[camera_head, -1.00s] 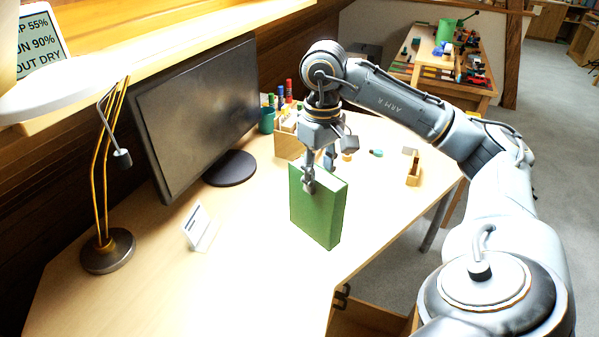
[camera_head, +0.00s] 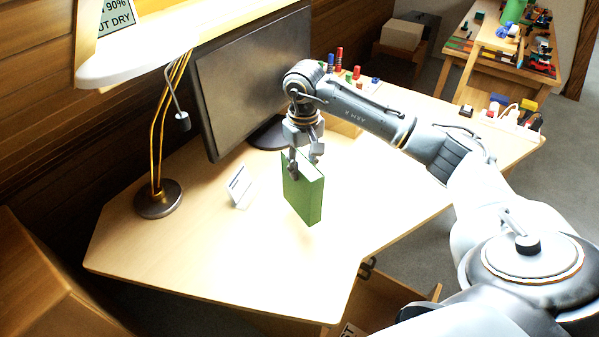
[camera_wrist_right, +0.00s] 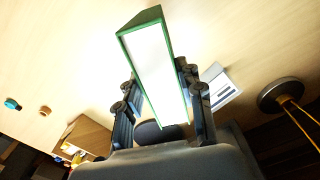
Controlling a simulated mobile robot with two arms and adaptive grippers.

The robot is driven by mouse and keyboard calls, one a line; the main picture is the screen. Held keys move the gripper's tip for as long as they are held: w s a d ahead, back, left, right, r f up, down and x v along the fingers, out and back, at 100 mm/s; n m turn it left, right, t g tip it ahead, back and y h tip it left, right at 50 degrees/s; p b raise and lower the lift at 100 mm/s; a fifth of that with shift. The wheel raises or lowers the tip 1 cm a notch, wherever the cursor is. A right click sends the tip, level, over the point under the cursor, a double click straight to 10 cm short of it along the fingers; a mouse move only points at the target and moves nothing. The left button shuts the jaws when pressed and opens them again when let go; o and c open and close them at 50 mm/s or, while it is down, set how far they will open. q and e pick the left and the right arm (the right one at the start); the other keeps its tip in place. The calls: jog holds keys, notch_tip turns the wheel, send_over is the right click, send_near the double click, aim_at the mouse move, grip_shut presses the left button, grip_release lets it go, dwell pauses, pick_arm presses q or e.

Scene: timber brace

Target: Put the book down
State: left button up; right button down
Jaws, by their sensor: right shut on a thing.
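The green book (camera_head: 304,190) is held upright by my right gripper (camera_head: 303,170) over the desk (camera_head: 200,250) in the head view. In the right wrist view the book (camera_wrist_right: 150,70) shows its pale page side and green cover edges between the two fingers of my right gripper (camera_wrist_right: 158,98). The fingers are shut on it from both sides. I cannot tell for sure whether the book's lower edge touches the desk. My left gripper is not in view.
A small white card stand (camera_head: 239,187) is left of the book. A lamp base (camera_head: 158,199) stands further left, and a monitor (camera_head: 250,85) behind. The desk's front left part is clear.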

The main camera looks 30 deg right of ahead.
aim_at(305, 195)
jog(key=f, duration=0.1)
jog(key=f+p, duration=0.1)
jog(key=f, duration=0.2)
jog(key=shift+w+a+p, duration=0.25)
jog(key=shift+w+p, duration=0.1)
jog(key=shift+w, duration=0.05)
jog(key=shift+f, duration=0.2)
jog(key=c, duration=0.8)
grip_release()
jog(key=shift+c, duration=0.2)
